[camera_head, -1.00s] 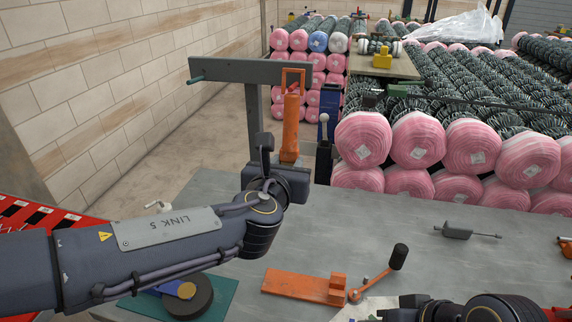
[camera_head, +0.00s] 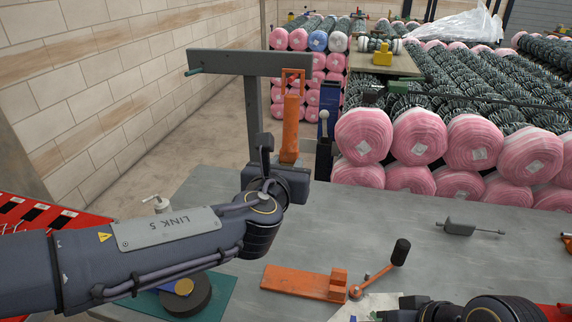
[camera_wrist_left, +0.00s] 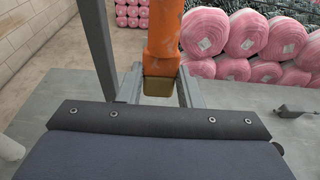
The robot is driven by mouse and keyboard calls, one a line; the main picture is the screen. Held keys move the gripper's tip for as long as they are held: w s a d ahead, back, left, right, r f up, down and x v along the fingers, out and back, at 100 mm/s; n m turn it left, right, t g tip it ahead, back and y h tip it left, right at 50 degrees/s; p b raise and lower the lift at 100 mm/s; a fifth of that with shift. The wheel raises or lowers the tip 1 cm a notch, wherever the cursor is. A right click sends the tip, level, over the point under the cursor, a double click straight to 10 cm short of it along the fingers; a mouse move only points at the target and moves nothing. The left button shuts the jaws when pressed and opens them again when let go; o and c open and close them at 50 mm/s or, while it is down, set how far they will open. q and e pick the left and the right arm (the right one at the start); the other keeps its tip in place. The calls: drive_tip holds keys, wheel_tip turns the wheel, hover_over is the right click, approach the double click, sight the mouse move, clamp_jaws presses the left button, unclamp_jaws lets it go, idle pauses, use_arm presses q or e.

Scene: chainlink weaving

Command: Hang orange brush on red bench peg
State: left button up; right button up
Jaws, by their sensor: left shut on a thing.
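The orange brush (camera_head: 291,120) stands upright in my left gripper (camera_head: 279,180), which is shut on its lower part. Its open rectangular loop (camera_head: 292,77) is at the top and overlaps the right end of a grey crossbar (camera_head: 235,63) on a post. I cannot tell whether the loop touches the bar. My right gripper (camera_head: 405,304) is partly visible at the bottom edge.
The grey bench (camera_head: 350,225) carries an orange fixture (camera_head: 300,281) with a black-knobbed lever, a grey tool (camera_head: 458,229) and a dark round puck (camera_head: 188,294) on a green mat. Pink-ended rolls (camera_head: 362,136) are stacked behind. A white pump bottle (camera_head: 157,203) is beside my left arm.

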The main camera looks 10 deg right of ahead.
idle(0.3)
use_arm(q)
drive_tip(key=o, duration=1.1)
drive_tip(key=shift+c, duration=0.2)
